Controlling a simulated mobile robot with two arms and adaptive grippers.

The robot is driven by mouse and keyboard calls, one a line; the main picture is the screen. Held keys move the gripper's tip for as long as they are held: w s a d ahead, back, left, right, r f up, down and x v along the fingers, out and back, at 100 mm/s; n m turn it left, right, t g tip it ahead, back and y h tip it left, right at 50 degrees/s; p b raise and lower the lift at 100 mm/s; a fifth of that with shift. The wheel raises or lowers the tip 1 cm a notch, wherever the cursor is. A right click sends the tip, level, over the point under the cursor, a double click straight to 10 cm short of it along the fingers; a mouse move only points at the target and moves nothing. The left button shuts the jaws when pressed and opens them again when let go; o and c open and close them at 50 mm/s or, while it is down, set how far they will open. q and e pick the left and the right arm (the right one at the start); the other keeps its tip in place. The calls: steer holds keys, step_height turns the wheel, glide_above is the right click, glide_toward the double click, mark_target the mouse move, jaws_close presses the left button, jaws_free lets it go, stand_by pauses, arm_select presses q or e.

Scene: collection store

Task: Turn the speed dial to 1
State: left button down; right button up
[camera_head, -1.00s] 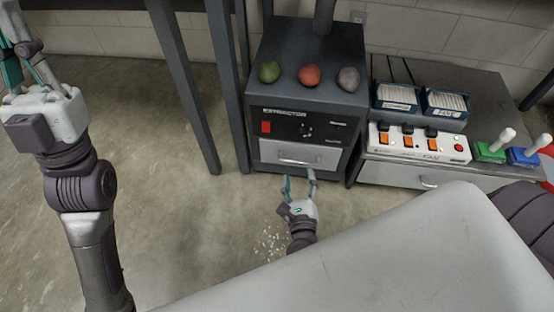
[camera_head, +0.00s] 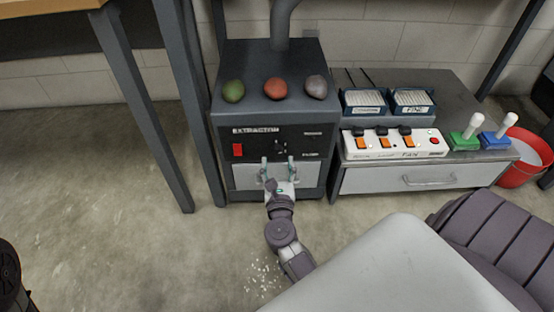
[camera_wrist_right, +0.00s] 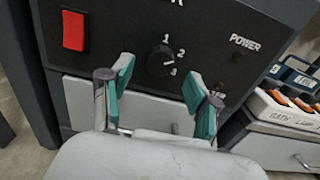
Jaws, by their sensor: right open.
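The speed dial (camera_wrist_right: 160,63) is a round black knob on the black front panel of the extractor (camera_head: 225,125), with the numbers 1, 2 and 3 around its right side. Its light mark points to the right, seemingly near 3; the exact setting is hard to tell. The dial also shows small in the head view (camera_head: 280,147). My right gripper (camera_wrist_right: 160,77) is open, its teal fingertips apart on either side of the dial in the picture. It looks empty, and contact with the dial is not visible. In the head view the right gripper (camera_head: 277,166) is before the extractor's lower front. My left gripper is out of view.
A red switch (camera_wrist_right: 74,31) is left of the dial; the POWER label (camera_wrist_right: 244,42) is right. A white switch box (camera_head: 390,153) stands on the cabinet at right.

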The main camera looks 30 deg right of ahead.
mark_target(277, 151)
steer(key=shift+x, duration=1.4)
steer(key=shift+c, duration=0.4)
steer(key=c, duration=1.1)
